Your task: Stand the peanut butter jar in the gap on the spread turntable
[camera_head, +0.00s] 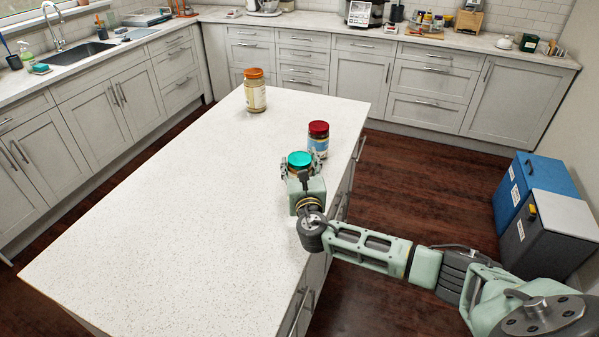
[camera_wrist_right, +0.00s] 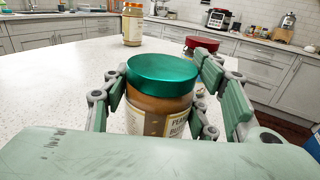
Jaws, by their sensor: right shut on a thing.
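The peanut butter jar (camera_head: 300,160) has a teal lid, brown contents and a pale label. It stands upright near the right edge of the island, between the fingers of my right gripper (camera_head: 299,174). In the right wrist view the jar (camera_wrist_right: 160,92) sits between the green finger pads, its label partly hidden by the gripper body. I cannot tell whether its base touches the island. A round board with several small jars, probably the spread turntable (camera_head: 424,34), is on the back counter; its gap is too small to make out. My left gripper is not in view.
On the white island (camera_head: 170,200), a red-lidded jar (camera_head: 318,140) stands just behind the held jar, and an orange-lidded jar (camera_head: 255,92) stands at the far end. The island's left and front are clear. Blue and grey bins (camera_head: 540,188) stand on the floor at right.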

